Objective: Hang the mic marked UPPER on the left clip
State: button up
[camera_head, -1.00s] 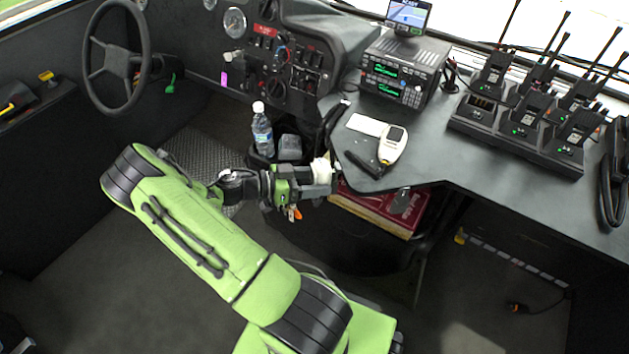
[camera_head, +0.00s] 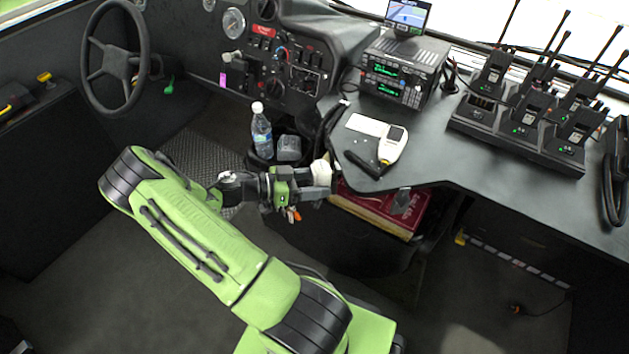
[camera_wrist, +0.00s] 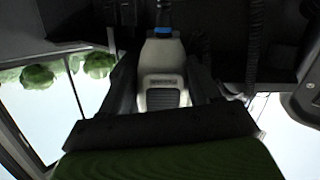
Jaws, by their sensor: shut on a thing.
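My gripper (camera_head: 318,183) is shut on a pale mic, in front of the desk's left corner in the head view. The mic (camera_head: 321,172) shows there only as a small whitish shape at the fingertips. In the wrist view the mic (camera_wrist: 162,75) sits between the two dark fingers. It has a pale body, a dark ribbed grille and a blue band where its cord leaves at the top. Any label on it is too small to read. I cannot make out the left clip for certain in either view.
A water bottle (camera_head: 261,132) stands left of my gripper. The desk (camera_head: 450,150) carries a radio unit (camera_head: 400,75), a white handheld device (camera_head: 392,146) and a charger rack (camera_head: 520,132) of handheld radios. A red binder (camera_head: 385,212) lies under the desk edge.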

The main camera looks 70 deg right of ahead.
jog(key=shift+f, duration=0.4)
jog(key=shift+f, duration=0.6)
jog(key=shift+f, duration=0.2)
jog(key=shift+f, duration=0.25)
jog(key=shift+f, duration=0.15)
dwell(0.3)
jog(key=shift+f, duration=0.2)
dwell(0.3)
